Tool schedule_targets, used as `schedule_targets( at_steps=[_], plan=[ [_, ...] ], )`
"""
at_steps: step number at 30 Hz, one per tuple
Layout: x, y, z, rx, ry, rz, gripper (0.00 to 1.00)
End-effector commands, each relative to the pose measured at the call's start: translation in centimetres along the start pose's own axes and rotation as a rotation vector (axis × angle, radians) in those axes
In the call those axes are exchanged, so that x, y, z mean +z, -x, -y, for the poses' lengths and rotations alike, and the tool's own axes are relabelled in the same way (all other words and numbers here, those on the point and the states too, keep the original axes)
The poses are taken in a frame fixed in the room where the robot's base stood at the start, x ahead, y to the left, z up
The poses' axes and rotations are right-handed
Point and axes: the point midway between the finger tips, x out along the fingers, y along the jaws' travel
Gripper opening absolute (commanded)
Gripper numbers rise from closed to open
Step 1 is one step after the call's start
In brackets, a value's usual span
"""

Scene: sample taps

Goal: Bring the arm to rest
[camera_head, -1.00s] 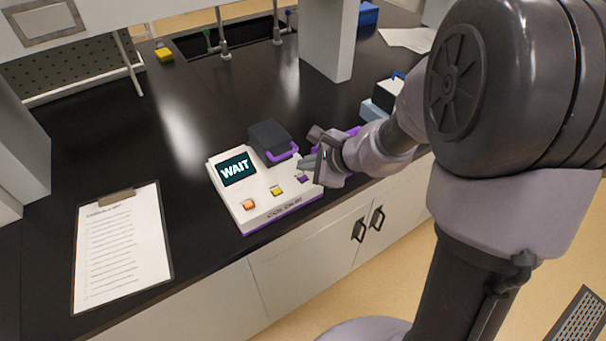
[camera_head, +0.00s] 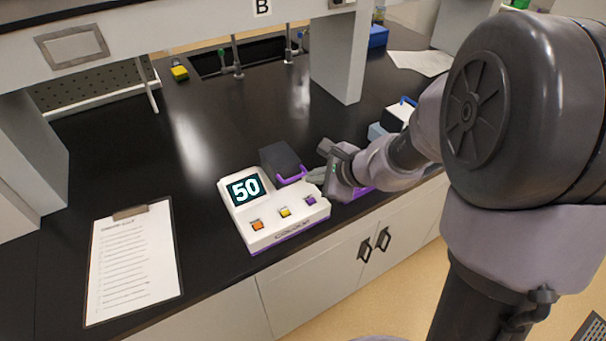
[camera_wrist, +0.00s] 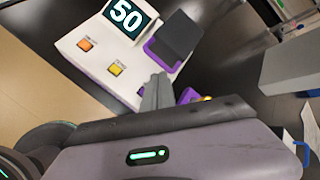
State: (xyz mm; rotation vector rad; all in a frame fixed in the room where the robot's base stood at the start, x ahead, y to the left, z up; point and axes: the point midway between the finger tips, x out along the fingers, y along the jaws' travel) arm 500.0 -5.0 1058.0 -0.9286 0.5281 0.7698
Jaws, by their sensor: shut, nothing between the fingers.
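My gripper (camera_head: 318,176) is shut and empty, held above the bench beside the right side of the white colour meter (camera_head: 292,226). In the wrist view my gripper's fingers (camera_wrist: 157,92) are together, in front of the meter's lower right part. The meter's screen (camera_head: 245,189) reads 50; it also reads 50 in the wrist view (camera_wrist: 126,17). Its front has an orange button (camera_head: 257,225), a yellow button (camera_head: 285,212) and a purple button (camera_head: 310,200).
A clipboard (camera_head: 133,262) lies left of the meter. A pale blue and black device (camera_head: 392,122) stands behind my arm. A grey shelf post (camera_head: 337,62) rises behind, near the sink (camera_head: 245,58). Cupboard handles (camera_head: 374,244) are below the bench. The dark bench behind the meter is clear.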

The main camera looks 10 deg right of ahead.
Motion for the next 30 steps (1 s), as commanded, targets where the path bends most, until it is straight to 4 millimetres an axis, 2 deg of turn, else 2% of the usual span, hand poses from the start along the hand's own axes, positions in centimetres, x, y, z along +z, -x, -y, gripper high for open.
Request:
schedule_targets(
  at_steps=[3, 5, 7, 9, 11, 12, 15, 18, 21, 30],
  plan=[
    [0.4, 0.3, -0.1, 0.002, 0.020, 0.005, 0.00],
    [2.3, 1.5, -0.5, 0.011, 0.108, 0.029, 0.00],
    [6.0, 4.4, -2.3, 0.042, 0.327, 0.070, 0.00],
    [9.3, 8.5, -5.8, 0.094, 0.622, 0.098, 0.00],
    [10.5, 11.8, -9.1, 0.143, 0.866, 0.091, 0.00],
    [10.5, 13.7, -11.0, 0.173, 1.012, 0.070, 0.00],
    [8.9, 17.3, -14.3, 0.235, 1.291, -0.013, 0.00],
    [7.3, 19.4, -15.7, 0.270, 1.441, -0.087, 0.00],
    [6.6, 20.1, -15.9, 0.285, 1.491, -0.120, 0.00],
    [6.6, 20.1, -15.9, 0.286, 1.491, -0.121, 0.00]
  ],
)
